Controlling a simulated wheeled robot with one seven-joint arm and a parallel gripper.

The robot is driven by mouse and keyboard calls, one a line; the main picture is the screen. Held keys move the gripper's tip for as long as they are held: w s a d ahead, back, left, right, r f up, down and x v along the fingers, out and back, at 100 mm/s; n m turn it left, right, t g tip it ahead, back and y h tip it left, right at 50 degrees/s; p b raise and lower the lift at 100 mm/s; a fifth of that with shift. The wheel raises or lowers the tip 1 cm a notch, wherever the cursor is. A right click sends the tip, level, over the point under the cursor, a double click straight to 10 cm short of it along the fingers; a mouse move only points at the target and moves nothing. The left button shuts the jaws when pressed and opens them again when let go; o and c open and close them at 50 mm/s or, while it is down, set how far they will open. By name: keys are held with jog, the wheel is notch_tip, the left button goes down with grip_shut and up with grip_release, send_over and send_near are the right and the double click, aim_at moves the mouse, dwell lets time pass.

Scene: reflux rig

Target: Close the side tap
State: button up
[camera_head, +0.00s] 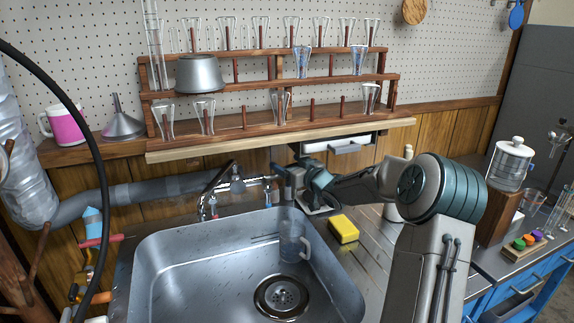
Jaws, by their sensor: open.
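A metal tap assembly (236,184) stands behind the sink, with a small upright valve at its left end (208,206) and another fitting at its right end (267,188). My gripper (280,178) is open at this right end, its fingers pointing left. From this view I cannot tell whether the fingers touch the fitting or stand around it. A separate red-handled tap (102,240) sits on the pipework left of the sink, away from my gripper. I cannot tell which of these is the side tap, or whether water runs.
The steel sink (152,270) holds a clear glass mug (292,243). A yellow sponge (343,229) lies on the drainboard below my forearm. A wooden rack of glassware (262,141) hangs over the tap area. A grey pipe (130,192) runs behind on the left.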

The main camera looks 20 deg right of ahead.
jog(key=shift+w+a, duration=0.15)
jog(key=shift+w, duration=0.2)
jog(key=c, duration=1)
jog(key=shift+f, duration=0.1)
